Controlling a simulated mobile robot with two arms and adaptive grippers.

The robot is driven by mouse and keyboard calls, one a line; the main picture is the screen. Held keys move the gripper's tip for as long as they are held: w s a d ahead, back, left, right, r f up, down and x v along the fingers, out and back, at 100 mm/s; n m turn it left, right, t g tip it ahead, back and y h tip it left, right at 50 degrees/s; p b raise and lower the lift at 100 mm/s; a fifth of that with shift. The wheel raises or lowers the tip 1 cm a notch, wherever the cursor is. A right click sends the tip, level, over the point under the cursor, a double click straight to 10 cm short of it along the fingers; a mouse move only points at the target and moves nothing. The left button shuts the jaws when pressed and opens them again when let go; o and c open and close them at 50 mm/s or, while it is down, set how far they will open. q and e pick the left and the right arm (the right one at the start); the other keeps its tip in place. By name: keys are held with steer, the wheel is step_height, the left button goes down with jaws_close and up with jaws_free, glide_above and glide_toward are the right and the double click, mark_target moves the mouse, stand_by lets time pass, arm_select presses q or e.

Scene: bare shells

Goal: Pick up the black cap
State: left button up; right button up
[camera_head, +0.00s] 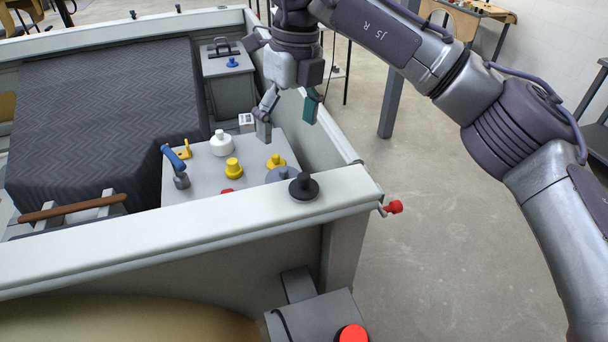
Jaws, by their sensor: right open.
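The black cap (304,187) is a round disc with a raised knob, sitting upright on the pale front rim (215,223) of the large shell, near its right corner. My right gripper (287,118) hangs from the arm that comes in from the right. Its two fingers are spread apart with nothing between them. It is beyond and above the black cap in the picture, apart from it. My left gripper is not in view.
A grey panel (208,170) inside the shell holds a white cap (221,143), yellow caps (234,169) and a blue-handled tool (174,158). A red-knobbed crank (394,207) sticks out right of the corner. A red button (352,333) is at the bottom.

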mark_target(304, 176)
steer(key=shift+h, duration=0.6)
steer(key=f+p, duration=0.1)
steer(key=f, duration=0.1)
steer(key=d+f, duration=0.1)
steer(key=f, duration=0.1)
steer(key=d+f+p, duration=0.1)
steer(key=f, duration=0.2)
steer(key=shift+w+d+p, duration=0.1)
steer(key=shift+w+p, duration=0.15)
steer(key=shift+p, duration=0.1)
steer(key=shift+m, duration=0.3)
steer(key=f+p, duration=0.1)
steer(key=f, duration=0.1)
steer(key=f+p, duration=0.2)
steer(key=shift+s+d+f+p, duration=0.15)
steer(key=shift+s+f+p, duration=0.05)
steer(key=shift+f+p, duration=0.1)
steer(key=shift+f, duration=0.35)
steer(key=c, duration=1.7)
